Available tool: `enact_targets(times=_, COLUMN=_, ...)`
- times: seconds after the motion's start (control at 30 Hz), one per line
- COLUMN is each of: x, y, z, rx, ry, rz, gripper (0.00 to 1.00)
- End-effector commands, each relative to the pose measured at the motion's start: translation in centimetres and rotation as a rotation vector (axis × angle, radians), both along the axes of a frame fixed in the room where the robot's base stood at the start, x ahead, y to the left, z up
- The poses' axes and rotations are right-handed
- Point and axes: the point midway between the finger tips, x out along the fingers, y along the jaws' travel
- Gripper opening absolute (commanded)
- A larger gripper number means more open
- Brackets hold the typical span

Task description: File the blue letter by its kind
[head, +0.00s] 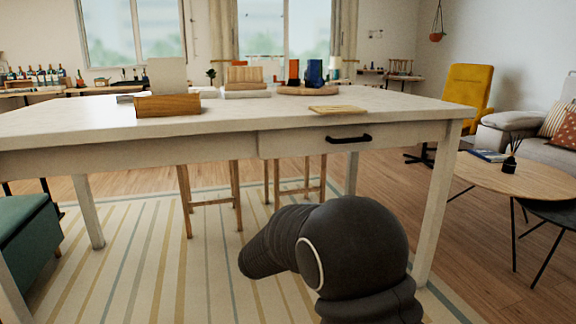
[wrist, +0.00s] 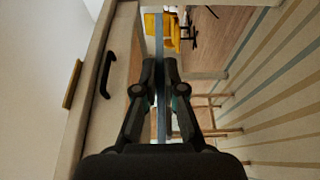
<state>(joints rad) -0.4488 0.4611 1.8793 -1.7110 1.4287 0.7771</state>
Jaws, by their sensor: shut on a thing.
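In the wrist view my gripper (wrist: 159,70) is shut on a thin blue thing seen edge-on, which looks like the blue letter (wrist: 159,36). The letter sticks out past the fingertips, and its face and any marking cannot be read. The gripper is beside the drawer front of the white table (wrist: 125,45), apart from it. In the head view my arm hides the gripper and the letter. On the table, a wooden holder (head: 168,105) has a pale upright panel (head: 167,75) behind it. A slatted wooden rack (head: 244,75) stands farther back.
The table (head: 215,126) has a drawer with a black handle (head: 348,139). A thin wooden board (head: 337,109) lies near its front edge. A round tray (head: 308,91) bears orange (head: 294,72) and blue (head: 314,73) items. Stools stand below; a round coffee table (head: 510,178) is right.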

Motion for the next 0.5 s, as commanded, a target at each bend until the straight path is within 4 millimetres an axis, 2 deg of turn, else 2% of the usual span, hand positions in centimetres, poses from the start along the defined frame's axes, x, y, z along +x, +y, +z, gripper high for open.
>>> enact_targets(times=0.03, x=-0.4, y=-0.3, z=-2.7, rx=-0.007, ry=0.014, rz=0.001, gripper=0.0)
enact_targets(times=0.2, x=-2.3, y=-1.5, z=-10.5, rx=-0.007, ry=0.012, rz=0.013, gripper=0.0)
enact_targets(times=0.4, x=-5.0, y=-3.0, z=-17.8, rx=-0.005, ry=0.011, rz=0.028, gripper=0.0)
enact_targets(times=0.5, x=-6.2, y=-3.7, z=-20.5, rx=-0.004, ry=0.008, rz=0.03, gripper=0.0)
